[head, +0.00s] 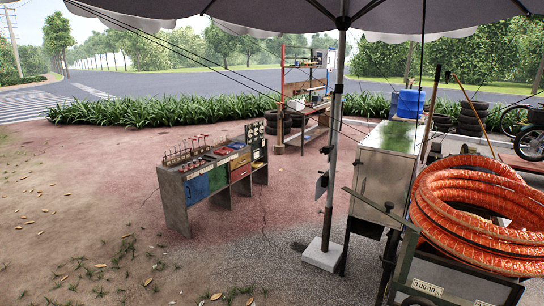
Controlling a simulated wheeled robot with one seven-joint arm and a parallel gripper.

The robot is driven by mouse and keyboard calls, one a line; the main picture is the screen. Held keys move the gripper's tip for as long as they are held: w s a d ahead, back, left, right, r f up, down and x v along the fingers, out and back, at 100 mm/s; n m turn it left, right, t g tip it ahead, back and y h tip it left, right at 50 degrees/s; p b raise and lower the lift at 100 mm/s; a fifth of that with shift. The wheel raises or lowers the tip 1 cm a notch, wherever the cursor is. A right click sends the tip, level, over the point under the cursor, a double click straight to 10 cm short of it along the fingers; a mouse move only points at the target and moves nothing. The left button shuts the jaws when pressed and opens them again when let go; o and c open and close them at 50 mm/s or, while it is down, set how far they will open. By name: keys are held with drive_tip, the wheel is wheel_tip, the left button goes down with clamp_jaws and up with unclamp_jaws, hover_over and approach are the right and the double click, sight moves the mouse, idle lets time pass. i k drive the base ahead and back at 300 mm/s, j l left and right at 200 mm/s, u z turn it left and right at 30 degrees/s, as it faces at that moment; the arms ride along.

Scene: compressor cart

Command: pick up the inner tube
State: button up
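I cannot pick out an inner tube for sure. A large orange coil (440,215) of several thick, shiny loops lies on top of the cart (405,272) at the right. I cannot tell whether it is a hose or tubes. The cart's front carries a small label (427,288) reading "3.00-10". The cart runs off the bottom edge, and what lies inside or behind the coil is mostly hidden. My gripper is not in view.
An umbrella pole (333,150) stands on a white base (322,254) left of a metal cabinet (386,170). A blue drum (411,104) stands behind it. A tool bench (212,180) is at centre left. Tyres (471,118) stack behind. The left foreground is open ground.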

sight(393, 246)
drive_tip(key=z, duration=1)
drive_tip(key=i+j+z, duration=0.2)
drive_tip(key=j, duration=0.35)
drive_tip(key=k+j+z, duration=0.2)
drive_tip(key=j, duration=0.35)
drive_tip(key=i+j+z, duration=0.2)
drive_tip(key=j, duration=0.4)
drive_tip(key=k+j+z, duration=0.2)
drive_tip(key=j, duration=0.35)
drive_tip(key=j+z, duration=0.2)
drive_tip(key=j, duration=0.35)
drive_tip(key=k+j+z, duration=0.2)
drive_tip(key=j, duration=0.35)
drive_tip(key=k+j+z, duration=0.2)
drive_tip(key=j, duration=0.35)
drive_tip(key=k+j+z, duration=0.2)
drive_tip(key=j, duration=0.3)
drive_tip(key=i+j+u, duration=0.35)
drive_tip(key=i, duration=0.65)
drive_tip(key=i+l+u, duration=0.15)
drive_tip(key=i+u, duration=0.2)
drive_tip(key=i, duration=0.65)
